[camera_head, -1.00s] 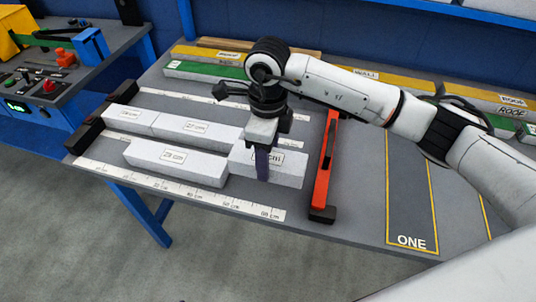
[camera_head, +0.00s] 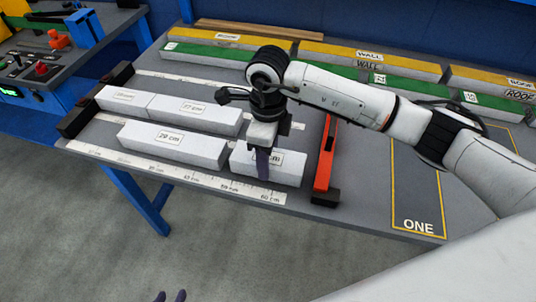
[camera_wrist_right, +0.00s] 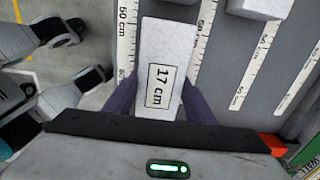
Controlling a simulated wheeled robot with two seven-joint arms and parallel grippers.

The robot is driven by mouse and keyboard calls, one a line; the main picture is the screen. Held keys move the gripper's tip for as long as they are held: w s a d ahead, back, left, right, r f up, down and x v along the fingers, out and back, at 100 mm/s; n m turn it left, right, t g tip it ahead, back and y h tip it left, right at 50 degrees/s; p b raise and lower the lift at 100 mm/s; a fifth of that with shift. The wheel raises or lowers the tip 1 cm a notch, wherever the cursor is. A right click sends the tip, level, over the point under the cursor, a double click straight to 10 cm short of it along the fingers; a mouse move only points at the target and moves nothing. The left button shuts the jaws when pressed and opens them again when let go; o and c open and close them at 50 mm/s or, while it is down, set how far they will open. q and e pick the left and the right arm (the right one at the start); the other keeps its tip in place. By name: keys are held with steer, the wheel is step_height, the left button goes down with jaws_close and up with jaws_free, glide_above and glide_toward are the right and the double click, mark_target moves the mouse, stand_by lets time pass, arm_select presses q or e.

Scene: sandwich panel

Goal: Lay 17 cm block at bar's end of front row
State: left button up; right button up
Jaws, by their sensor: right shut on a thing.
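The white 17 cm block (camera_head: 290,170) is held by my right gripper (camera_head: 262,160). It lies in line with the right end of the 29 cm block (camera_head: 150,145) in the front row, with a narrow gap. I cannot tell whether it touches the bench. In the right wrist view the 17 cm block (camera_wrist_right: 168,45) sits between the two fingers of the right gripper (camera_wrist_right: 160,100), its label showing. The red bar (camera_head: 325,155) stands just right of the block.
Behind, the back row holds a 27 cm block (camera_head: 215,119) and another white block (camera_head: 115,97). A ruler strip (camera_head: 215,182) runs along the bench front. Yellow and green panels (camera_head: 345,68) lie at the back. The marked area ONE (camera_head: 415,200) is bare at right.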

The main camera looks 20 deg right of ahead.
steer(key=shift+f+b, duration=0.55)
steer(key=shift+f, duration=0.05)
steer(key=o, duration=1.1)
steer(key=shift+r, duration=0.1)
